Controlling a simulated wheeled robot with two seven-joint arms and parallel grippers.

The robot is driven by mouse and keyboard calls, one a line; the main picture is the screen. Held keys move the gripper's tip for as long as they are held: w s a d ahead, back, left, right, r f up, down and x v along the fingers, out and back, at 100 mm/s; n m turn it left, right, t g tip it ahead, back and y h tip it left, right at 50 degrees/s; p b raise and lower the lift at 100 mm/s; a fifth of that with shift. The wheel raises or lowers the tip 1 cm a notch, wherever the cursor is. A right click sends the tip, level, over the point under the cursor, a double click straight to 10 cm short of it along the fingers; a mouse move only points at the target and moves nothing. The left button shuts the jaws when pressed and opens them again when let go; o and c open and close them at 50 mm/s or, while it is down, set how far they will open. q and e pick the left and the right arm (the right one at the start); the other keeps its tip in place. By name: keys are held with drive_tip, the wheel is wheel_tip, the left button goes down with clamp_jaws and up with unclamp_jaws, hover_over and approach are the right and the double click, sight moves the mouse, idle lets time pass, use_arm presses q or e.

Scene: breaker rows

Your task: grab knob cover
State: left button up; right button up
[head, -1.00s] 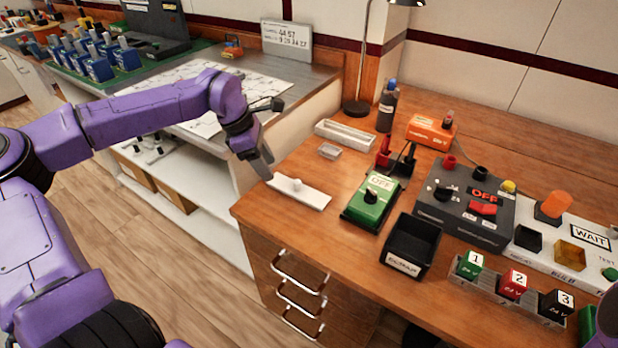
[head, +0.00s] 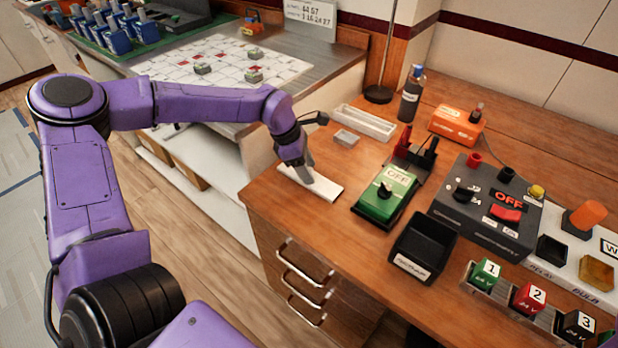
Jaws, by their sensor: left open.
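The knob cover appears to be the flat white plate (head: 331,192) lying on the wooden desk near its left end. Its small white knob is hidden behind my gripper. My left gripper (head: 309,177) is over the middle of the plate, pointing down, with its jaws open. Its fingers are around or just above the knob; I cannot tell whether they touch it. My right gripper is out of the picture.
Right of the plate are a green OFF box (head: 386,195), an empty black bin (head: 422,247) and a dark grey switch panel (head: 487,205). A white tray (head: 364,123) and a dark bottle (head: 411,95) stand behind.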

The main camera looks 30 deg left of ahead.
use_arm(q)
clamp_jaws()
drive_tip(key=shift+r, duration=0.15)
